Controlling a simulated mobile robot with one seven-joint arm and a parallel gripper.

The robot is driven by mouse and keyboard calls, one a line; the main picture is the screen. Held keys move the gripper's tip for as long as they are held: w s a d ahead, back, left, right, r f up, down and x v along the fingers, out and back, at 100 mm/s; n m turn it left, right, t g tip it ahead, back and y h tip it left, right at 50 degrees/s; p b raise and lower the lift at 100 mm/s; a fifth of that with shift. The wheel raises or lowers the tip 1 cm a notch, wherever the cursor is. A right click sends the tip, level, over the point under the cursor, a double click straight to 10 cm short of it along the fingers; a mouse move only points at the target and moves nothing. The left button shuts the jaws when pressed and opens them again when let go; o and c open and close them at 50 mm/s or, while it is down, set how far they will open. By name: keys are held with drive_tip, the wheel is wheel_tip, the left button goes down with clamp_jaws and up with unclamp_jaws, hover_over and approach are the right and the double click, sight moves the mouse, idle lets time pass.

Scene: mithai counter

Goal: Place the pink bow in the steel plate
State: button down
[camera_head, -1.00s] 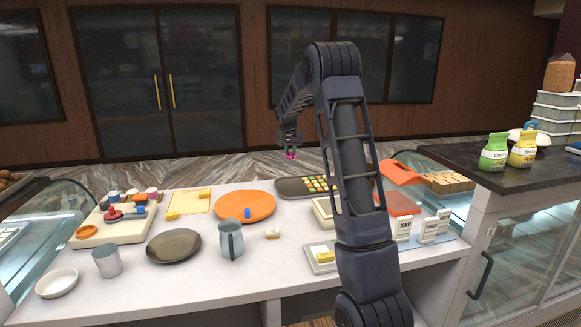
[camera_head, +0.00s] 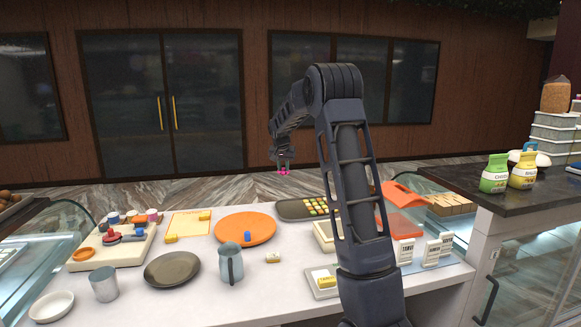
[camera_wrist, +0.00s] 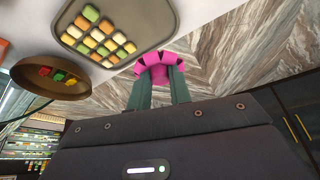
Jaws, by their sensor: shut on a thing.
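My gripper (camera_head: 283,164) is shut on the pink bow (camera_head: 283,172) and holds it in the air beyond the counter's far edge in the head view. In the wrist view the bow (camera_wrist: 155,64) sits between the two greenish fingertips (camera_wrist: 158,80), with the floor behind it. A round dark grey metal plate (camera_head: 172,269), which looks like the steel plate, lies empty at the counter's front left, well away from my gripper.
A steel jug (camera_head: 231,265) stands right of the plate and a steel cup (camera_head: 104,286) left of it. A white bowl (camera_head: 52,307) is at front left. Behind are an orange round plate (camera_head: 262,233), a board with colourful pieces (camera_head: 125,252) and a sweets tray (camera_head: 291,211).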

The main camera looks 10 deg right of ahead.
drive_tip(key=s+a+f+n+y, duration=0.1)
drive_tip(key=s+a+n, duration=0.15)
drive_tip(key=a, duration=0.55)
drive_tip(key=s+a+f+n+y, duration=0.1)
drive_tip(key=s+a+f, duration=0.15)
drive_tip(key=a, duration=0.55)
drive_tip(key=n+g+y, duration=0.1)
drive_tip(key=n+y, duration=0.2)
drive_tip(key=n, duration=0.7)
hover_over(171, 270)
drive_tip(key=s+d, duration=0.1)
wheel_tip(171, 270, down, 5)
drive_tip(key=shift+s+d+f, duration=0.1)
drive_tip(key=shift+f, duration=2.4)
drive_tip(key=shift+s+d+f, duration=0.1)
drive_tip(key=shift+f, duration=2.4)
drive_tip(key=c, duration=1.2)
unclamp_jaws()
